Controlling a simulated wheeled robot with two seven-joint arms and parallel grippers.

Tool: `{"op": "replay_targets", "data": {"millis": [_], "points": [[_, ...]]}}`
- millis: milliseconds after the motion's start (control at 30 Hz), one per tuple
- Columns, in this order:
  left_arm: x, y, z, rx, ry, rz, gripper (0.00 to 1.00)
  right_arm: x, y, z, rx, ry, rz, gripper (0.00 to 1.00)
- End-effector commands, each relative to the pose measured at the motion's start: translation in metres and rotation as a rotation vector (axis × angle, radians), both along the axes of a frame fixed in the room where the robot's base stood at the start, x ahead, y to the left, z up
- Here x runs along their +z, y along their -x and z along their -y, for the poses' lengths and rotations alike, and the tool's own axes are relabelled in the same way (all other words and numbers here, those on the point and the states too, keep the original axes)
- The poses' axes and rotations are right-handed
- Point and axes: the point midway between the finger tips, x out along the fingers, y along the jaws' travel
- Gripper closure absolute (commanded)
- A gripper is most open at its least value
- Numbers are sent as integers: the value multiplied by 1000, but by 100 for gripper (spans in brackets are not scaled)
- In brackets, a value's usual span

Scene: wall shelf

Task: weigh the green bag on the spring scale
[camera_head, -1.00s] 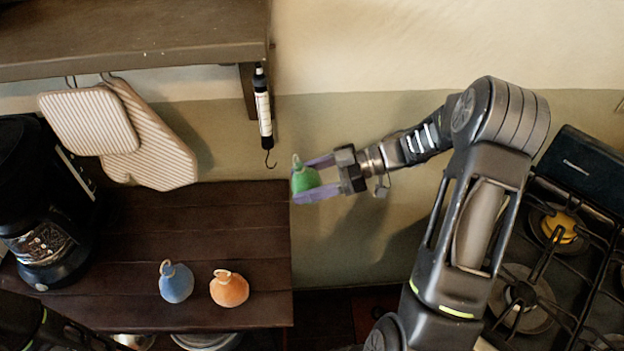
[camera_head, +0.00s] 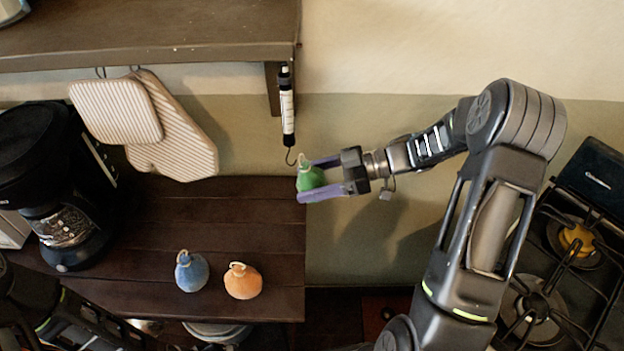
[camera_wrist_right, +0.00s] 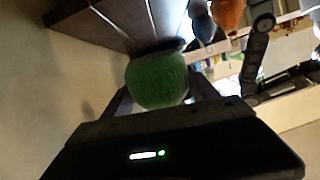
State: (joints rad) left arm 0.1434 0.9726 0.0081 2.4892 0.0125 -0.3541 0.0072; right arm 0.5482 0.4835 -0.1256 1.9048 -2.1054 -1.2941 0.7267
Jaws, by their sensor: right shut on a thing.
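The green bag (camera_head: 311,180) is held between the purple fingers of my right gripper (camera_head: 322,178), off the right edge of the table. It also fills the middle of the right wrist view (camera_wrist_right: 157,80). A loop stands up from its top. The spring scale (camera_head: 287,108) hangs from the shelf with its hook (camera_head: 291,157) at the bottom. The loop is close beside and just below the hook; I cannot tell whether they touch. My left arm shows at the lower left, but its gripper is not visible.
A blue bag (camera_head: 191,272) and an orange bag (camera_head: 243,282) sit on the dark wooden table (camera_head: 240,215). A coffee maker (camera_head: 60,190) stands at the left. Pot holders (camera_head: 172,130) hang under the shelf (camera_head: 150,35). A stove (camera_head: 570,265) is at the right.

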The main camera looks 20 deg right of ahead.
Motion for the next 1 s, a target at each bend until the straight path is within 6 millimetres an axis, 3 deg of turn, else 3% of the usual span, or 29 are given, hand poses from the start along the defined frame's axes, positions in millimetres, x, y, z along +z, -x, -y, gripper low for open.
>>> {"op": "replay_targets", "data": {"millis": [1000], "points": [[4, 0, 0, 0, 0, 0, 64, -4, -5, -11, 0, -1, 0, 80]]}}
